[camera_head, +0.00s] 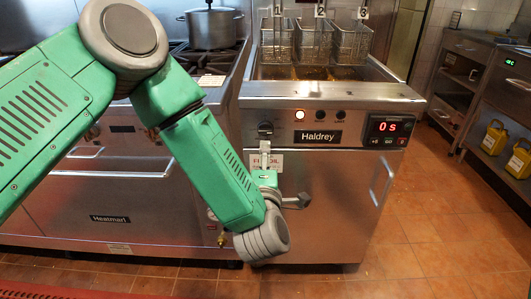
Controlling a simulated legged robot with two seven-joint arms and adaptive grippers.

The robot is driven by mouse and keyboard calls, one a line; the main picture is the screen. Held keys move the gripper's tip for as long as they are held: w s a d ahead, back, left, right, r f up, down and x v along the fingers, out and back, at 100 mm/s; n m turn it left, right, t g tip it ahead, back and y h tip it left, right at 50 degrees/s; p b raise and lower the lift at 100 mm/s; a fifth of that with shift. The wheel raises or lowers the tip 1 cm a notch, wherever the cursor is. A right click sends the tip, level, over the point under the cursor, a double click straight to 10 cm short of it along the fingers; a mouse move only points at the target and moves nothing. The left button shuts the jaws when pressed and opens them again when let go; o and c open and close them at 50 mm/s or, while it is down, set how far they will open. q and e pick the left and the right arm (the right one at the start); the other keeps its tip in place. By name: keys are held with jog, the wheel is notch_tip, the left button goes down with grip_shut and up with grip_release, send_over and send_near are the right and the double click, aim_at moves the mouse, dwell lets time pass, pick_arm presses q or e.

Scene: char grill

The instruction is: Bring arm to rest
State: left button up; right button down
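My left arm comes in from the left, with its elbow high and its forearm angled down to the right. My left gripper (265,152) is small and partly hidden behind the wrist, in front of the fryer (345,180) and just below its dark knob (265,128). I cannot tell whether it touches the knob or whether its fingers are open or shut. My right arm and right gripper are not in view.
Three wire baskets (313,42) sit at the fryer's top, and its display (390,127) reads 0 s. A lidded pot (211,27) stands on the stove at left. Yellow jugs (495,138) stand on a shelf at right. The tiled floor (440,220) right of the fryer is clear.

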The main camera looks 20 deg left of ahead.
pick_arm(q)
jog(key=s+a+f+m+g+h+p, duration=0.3)
jog(key=s+f+m+g+h, duration=0.4)
jog(key=s+f+m, duration=0.9)
jog(key=s+a+f+m+g, duration=0.2)
jog(key=s+a+g, duration=0.1)
jog(key=s, duration=0.3)
jog(key=s+a+f+m+g+y, duration=0.1)
jog(key=s+a+f+m+g, duration=0.1)
jog(key=s, duration=0.5)
jog(key=s+a+f+m+g+y+p, duration=0.1)
jog(key=s+a+f+g, duration=0.1)
jog(key=s+a+g, duration=0.2)
jog(key=shift+s+f+m+g, duration=0.4)
jog(key=shift+s, duration=0.85)
